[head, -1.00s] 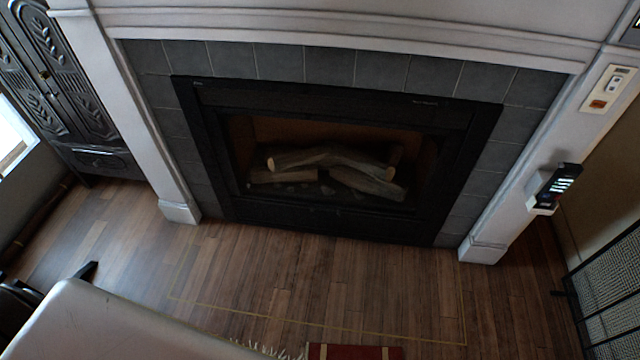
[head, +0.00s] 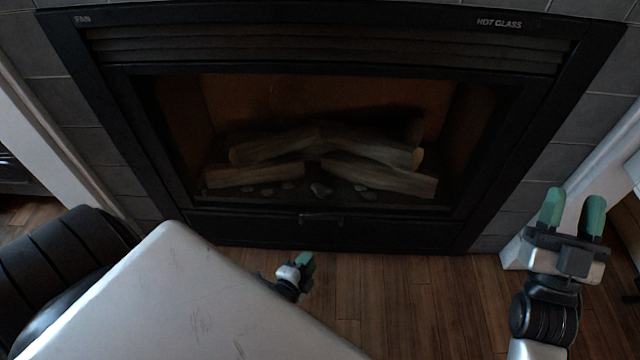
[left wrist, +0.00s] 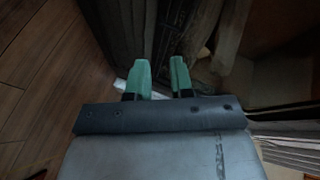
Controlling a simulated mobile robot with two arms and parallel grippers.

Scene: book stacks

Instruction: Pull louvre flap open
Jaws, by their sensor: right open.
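The black fireplace (head: 130,150) fills the head view. A dark lower panel (head: 400,230) with a small handle (head: 320,218) at its middle runs below the glass and looks closed. Dark louvre slats (head: 330,45) run above the glass. My left gripper (head: 307,264) is low in front of the panel, just below and left of the handle and apparently apart from it. Its green fingers stand apart and empty in the left wrist view (left wrist: 160,75). My right gripper (head: 574,208) is open and empty at the right, fingers pointing up.
Logs (head: 380,175) lie behind the glass. Grey tiles (head: 570,145) and a white surround (head: 50,140) frame the fireplace. The wooden floor (head: 420,300) is clear between my grippers. My own pale body part covers the lower left.

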